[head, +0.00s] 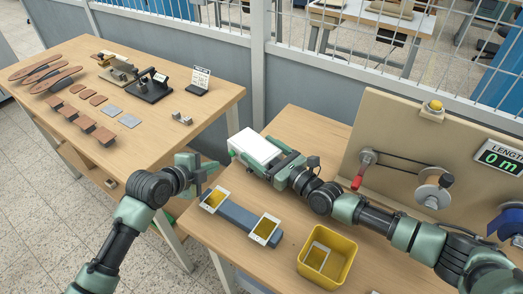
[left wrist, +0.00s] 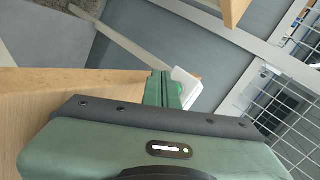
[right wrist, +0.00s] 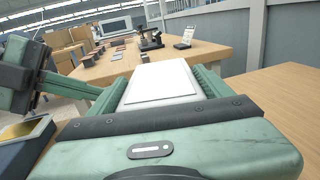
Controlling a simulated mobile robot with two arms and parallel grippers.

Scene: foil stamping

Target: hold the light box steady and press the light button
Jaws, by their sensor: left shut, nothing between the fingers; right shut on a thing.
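The light box (head: 257,148), a white block, is between the fingers of my right gripper (head: 260,155) above the right table's left end. In the right wrist view the light box (right wrist: 160,82) fills the space between the two green fingers of my right gripper (right wrist: 160,90). My left gripper (head: 200,174) is shut and empty, to the left of the box and apart from it. In the left wrist view its closed fingers (left wrist: 163,90) are in front of the white box (left wrist: 185,85), with a small green part beside it. I cannot make out the light button for certain.
A blue holder (head: 240,217) with two white-framed gold cards and a yellow bin (head: 327,255) are on the right table. A crank panel (head: 400,150) stands at right. The left table (head: 180,60) holds leather pieces and small presses. A gap separates the tables.

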